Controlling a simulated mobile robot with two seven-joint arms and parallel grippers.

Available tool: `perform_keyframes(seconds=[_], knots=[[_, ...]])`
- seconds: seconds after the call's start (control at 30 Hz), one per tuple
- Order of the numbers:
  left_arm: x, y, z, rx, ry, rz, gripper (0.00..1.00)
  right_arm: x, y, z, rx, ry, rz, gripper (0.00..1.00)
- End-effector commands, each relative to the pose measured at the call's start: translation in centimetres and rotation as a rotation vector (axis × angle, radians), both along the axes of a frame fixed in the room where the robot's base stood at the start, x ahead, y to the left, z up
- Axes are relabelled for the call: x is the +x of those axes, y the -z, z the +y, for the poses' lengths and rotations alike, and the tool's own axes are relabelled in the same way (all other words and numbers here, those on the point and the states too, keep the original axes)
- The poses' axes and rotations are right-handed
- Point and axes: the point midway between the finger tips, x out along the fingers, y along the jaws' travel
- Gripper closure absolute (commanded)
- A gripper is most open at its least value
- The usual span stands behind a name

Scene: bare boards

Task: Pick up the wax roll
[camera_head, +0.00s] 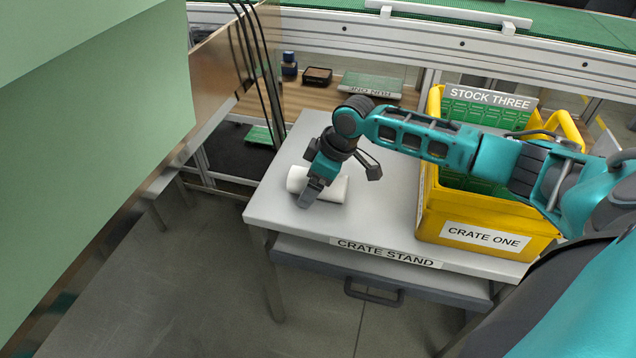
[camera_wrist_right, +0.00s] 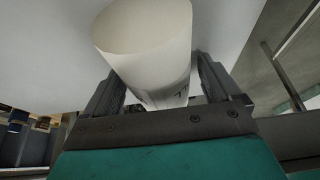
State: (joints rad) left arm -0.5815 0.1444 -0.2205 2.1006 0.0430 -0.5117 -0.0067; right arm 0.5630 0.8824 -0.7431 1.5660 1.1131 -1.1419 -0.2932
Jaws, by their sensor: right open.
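The wax roll (camera_head: 331,186) is a white cylinder lying on the light grey crate stand (camera_head: 285,207), near its left end. In the right wrist view the wax roll (camera_wrist_right: 148,45) fills the upper middle, with its round end showing and part of a dark print on its side. My right gripper (camera_head: 338,188) is over the roll in the head view, pointing down. It is open, and in the right wrist view its fingers (camera_wrist_right: 160,85) stand on either side of the roll. Whether they touch it I cannot tell. My left gripper is not in view.
A yellow crate (camera_head: 440,215) labelled CRATE ONE stands on the right of the stand and holds green boards (camera_head: 470,110). A wooden shelf (camera_head: 295,95) with small items lies behind. A large green panel (camera_head: 90,120) fills the left. The stand's front left is clear.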

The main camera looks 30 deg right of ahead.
Motion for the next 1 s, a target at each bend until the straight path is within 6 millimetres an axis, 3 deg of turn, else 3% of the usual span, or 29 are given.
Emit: perform_keyframes(seconds=[0.3,0.9,1.0], knots=[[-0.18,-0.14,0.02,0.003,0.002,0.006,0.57,-0.01,0.29,0.01,0.0,0.001,0.0,0.11],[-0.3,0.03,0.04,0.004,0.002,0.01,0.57,0.0,0.28,-0.03,0.0,0.0,0.0,0.69],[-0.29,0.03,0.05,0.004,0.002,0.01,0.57,0.05,0.19,-0.02,0.001,0.0,-0.002,0.75]])
